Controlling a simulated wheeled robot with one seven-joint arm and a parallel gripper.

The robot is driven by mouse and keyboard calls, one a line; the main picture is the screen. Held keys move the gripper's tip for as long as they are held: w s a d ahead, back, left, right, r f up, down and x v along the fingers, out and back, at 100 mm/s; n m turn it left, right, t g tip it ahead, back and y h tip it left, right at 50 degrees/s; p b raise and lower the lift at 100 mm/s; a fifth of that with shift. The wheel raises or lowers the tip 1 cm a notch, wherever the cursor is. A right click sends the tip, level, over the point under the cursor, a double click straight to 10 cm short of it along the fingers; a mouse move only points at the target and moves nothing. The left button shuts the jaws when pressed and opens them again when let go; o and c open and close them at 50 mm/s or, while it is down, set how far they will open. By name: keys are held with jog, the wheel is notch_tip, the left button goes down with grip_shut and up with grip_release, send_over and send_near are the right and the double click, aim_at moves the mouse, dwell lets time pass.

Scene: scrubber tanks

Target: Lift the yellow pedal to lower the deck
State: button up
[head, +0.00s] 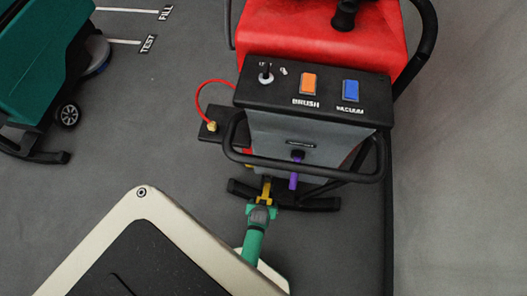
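The red scrubber (320,30) stands at the top centre, with its dark control panel (312,93) facing me. The yellow pedal (266,189) is low at the scrubber's rear, below the black handle loop. My gripper (262,206) is at the near end of the pedal, overlapping it in the view. I cannot tell whether it touches the pedal. My green arm hides the floor below it. The fingers are too small and covered to show whether they are open or shut. The deck is not visible from here.
The panel carries an orange BRUSH switch (308,84), a blue VACUUM switch (350,90) and a key switch (265,75). A purple lever (294,172) hangs right of the pedal. A red hose (202,98) loops at left. A green machine (40,62) stands far left.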

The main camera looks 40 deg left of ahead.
jog(key=v, duration=1)
jog(key=shift+r, duration=0.3)
jog(key=shift+s+d, duration=0.1)
jog(key=s+d+r+m+t, duration=0.1)
jog(key=d+r, duration=0.4)
jog(key=r, duration=0.8)
jog(key=s+d+r+m+t+h, duration=0.1)
jog(key=d+r+t, duration=0.4)
jog(key=r, duration=0.8)
jog(key=s+d+r+m+t+h, duration=0.1)
jog(key=s+d+r+m+t, duration=0.2)
jog(key=r, duration=0.9)
jog(key=shift+s+d+r+t, duration=0.4)
jog(key=shift+s+d+t, duration=0.35)
jog(key=shift+d+t, duration=0.35)
